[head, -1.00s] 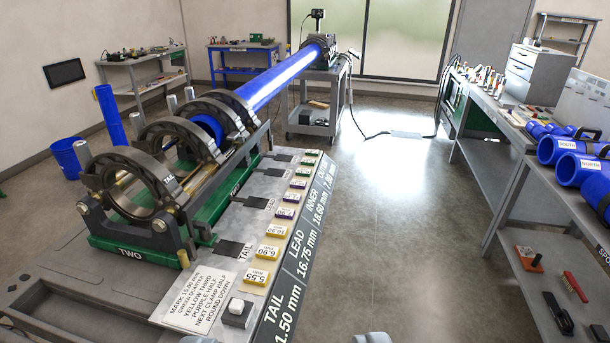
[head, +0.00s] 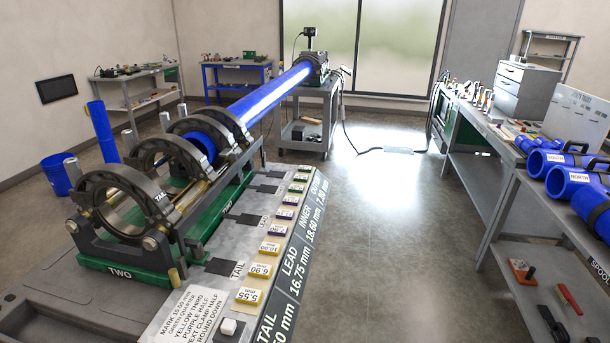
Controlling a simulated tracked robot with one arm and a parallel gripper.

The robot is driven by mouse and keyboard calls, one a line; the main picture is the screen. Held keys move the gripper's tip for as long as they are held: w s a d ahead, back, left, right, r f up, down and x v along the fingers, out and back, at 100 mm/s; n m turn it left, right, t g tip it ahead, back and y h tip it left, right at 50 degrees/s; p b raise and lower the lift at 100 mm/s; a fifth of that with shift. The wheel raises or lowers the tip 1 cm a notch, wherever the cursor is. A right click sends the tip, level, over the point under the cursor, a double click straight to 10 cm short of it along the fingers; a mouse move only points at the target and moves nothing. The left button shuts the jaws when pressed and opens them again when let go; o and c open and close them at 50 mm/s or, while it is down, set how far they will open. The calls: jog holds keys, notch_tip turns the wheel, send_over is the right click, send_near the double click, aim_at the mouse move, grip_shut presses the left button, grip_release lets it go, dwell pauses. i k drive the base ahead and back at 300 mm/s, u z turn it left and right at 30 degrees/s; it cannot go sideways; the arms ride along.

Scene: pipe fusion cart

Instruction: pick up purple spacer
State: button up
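Several small purple spacers with pale labels lie in the row of blocks along the cart's sloping right-hand panel. The nearest purple spacer (head: 278,230) is just beyond the yellow ones, with another purple spacer (head: 285,214) behind it. Their numbers are too small to read. Yellow spacers sit nearer, including one marked 5.55 (head: 249,296) and one marked 6.90 (head: 260,271). Green spacers (head: 297,188) sit farther along the row. My gripper is not visible in the current head view.
The clamp frame marked TWO (head: 122,272) stands left of the row, with a long blue pipe (head: 272,92) running back from it. A bench (head: 498,165) stands at right; the floor between is open.

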aim_at(285, 215)
jog(key=z, duration=0.5)
jog(key=k, duration=1.3)
jog(key=z, duration=0.6)
jog(key=i, duration=2.25)
jog(key=u, duration=0.8)
jog(key=i, duration=1.2)
jog(key=u, duration=1.15)
jog(key=i, duration=0.75)
jog(key=u, duration=0.25)
jog(key=k, duration=0.45)
jog(key=u, duration=0.05)
